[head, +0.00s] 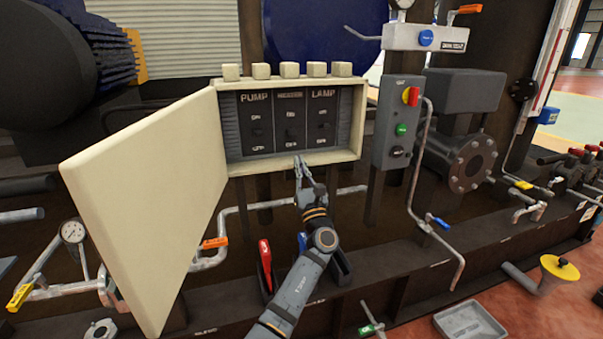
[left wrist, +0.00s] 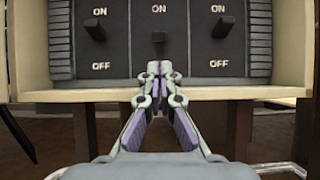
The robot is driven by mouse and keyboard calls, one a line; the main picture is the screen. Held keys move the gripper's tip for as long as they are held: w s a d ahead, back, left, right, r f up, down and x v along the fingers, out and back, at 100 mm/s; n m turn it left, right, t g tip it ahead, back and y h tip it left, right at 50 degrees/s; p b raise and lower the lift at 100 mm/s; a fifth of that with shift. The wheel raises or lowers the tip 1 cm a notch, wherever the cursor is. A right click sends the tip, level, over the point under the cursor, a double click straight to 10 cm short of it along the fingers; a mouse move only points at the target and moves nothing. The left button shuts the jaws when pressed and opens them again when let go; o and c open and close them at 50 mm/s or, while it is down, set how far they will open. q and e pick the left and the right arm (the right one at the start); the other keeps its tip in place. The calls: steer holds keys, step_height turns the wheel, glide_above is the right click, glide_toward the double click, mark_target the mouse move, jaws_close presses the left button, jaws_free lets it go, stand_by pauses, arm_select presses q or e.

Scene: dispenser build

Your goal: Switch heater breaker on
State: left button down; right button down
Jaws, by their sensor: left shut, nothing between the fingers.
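The open breaker box (head: 310,157) holds three breakers, labelled PUMP at left, a label too small to read surely in the middle, and LAMP at right. The middle breaker's dark lever (head: 291,133) also shows in the left wrist view (left wrist: 159,40), lower than the levers at its sides; its OFF mark there is hidden behind my fingers. The pump lever (left wrist: 95,28) and lamp lever (left wrist: 222,27) stand between their ON and OFF marks. My left gripper (head: 300,163) is shut and empty, its tips just below the middle lever, apart from it. My right gripper is out of view.
The box's cream door (head: 140,205) hangs open to the left. The box's lower lip (left wrist: 215,92) lies close around my fingers. A grey control box (head: 398,122) with a red-yellow switch stands to the right. Pipes and valve handles lie below.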

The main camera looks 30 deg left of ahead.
mark_target(292, 133)
arm_select(q)
steer(key=b+x, duration=0.1)
steer(key=x, duration=0.4)
steer(key=shift+w+a+r, duration=0.15)
steer(key=shift+w+a, duration=0.05)
steer(key=shift+a, duration=0.05)
steer(key=shift+r, duration=0.1)
steer(key=shift+r+p, duration=0.2)
steer(key=shift+p, duration=0.7)
steer(key=shift+f+g, duration=0.1)
steer(key=shift+g, duration=0.2)
steer(key=shift+d+h+p, duration=0.1)
steer(key=shift+h+p, duration=0.2)
steer(key=shift+p, duration=0.2)
steer(key=shift+s+p, duration=0.1)
steer(key=shift+p, duration=0.4)
steer(key=shift+p, duration=0.5)
